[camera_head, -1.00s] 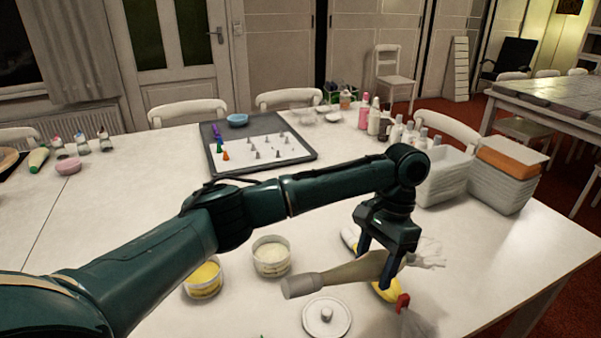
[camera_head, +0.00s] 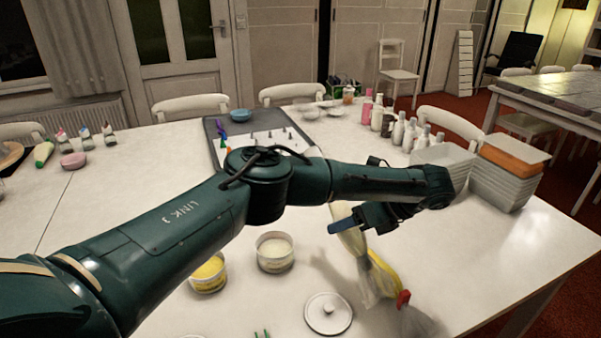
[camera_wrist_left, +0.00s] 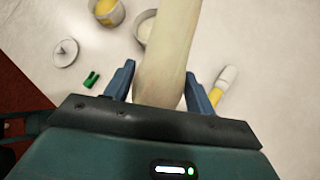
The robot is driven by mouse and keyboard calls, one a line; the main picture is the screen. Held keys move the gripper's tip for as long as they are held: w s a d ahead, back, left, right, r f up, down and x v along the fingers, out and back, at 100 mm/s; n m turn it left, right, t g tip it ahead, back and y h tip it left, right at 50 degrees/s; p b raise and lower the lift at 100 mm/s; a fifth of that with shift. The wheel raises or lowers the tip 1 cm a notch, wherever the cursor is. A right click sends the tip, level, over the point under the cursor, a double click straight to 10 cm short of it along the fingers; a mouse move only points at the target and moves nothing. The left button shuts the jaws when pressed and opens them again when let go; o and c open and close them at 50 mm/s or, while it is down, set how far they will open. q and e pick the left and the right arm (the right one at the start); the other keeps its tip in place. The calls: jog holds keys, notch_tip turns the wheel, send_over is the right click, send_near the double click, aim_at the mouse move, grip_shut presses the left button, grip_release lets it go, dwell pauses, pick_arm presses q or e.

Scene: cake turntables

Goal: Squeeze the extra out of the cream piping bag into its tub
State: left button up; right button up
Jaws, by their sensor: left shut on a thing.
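My left gripper (camera_head: 350,222) is shut on the cream piping bag (camera_head: 350,241) above the table. The bag is steeply tilted in the head view, and its nozzle end cannot be made out. In the left wrist view the pale bag (camera_wrist_left: 168,45) lies between the fingers of the same gripper (camera_wrist_left: 160,72) and runs out of the top edge. The cream tub (camera_head: 275,252) stands open to the left of the bag, with pale cream inside. It shows partly behind the bag in the left wrist view (camera_wrist_left: 144,30). My right gripper is not in view.
An open yellow tub (camera_head: 208,274) stands left of the cream tub. A round white lid (camera_head: 328,314) lies in front. A yellow piping bag (camera_head: 384,272) with a red clip (camera_head: 403,298) lies at right. A green clip (camera_wrist_left: 92,79) is near the lid. Bottles and baskets stand behind.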

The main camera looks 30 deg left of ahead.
aim_at(343, 212)
pick_arm(q)
jog(key=a+m+t, duration=0.1)
jog(key=m+t, duration=0.1)
jog(key=a+m+t, duration=0.1)
jog(key=m+t, duration=0.1)
jog(key=a+r+m+t, duration=0.1)
jog(key=m+t, duration=0.1)
jog(key=shift+w+a+m, duration=0.2)
jog(key=shift+w+m, duration=0.15)
jog(key=shift+m, duration=0.05)
jog(key=a+r+m+t+h+p, duration=0.2)
jog(key=a+r+m+t+h, duration=0.55)
jog(key=m+t, duration=0.3)
jog(key=shift+n+t+y, duration=0.25)
jog(key=f+b, duration=0.1)
jog(key=b, duration=0.1)
jog(key=f+b, duration=0.4)
jog(key=shift+s+a+f, duration=0.2)
jog(key=shift+a, duration=0.15)
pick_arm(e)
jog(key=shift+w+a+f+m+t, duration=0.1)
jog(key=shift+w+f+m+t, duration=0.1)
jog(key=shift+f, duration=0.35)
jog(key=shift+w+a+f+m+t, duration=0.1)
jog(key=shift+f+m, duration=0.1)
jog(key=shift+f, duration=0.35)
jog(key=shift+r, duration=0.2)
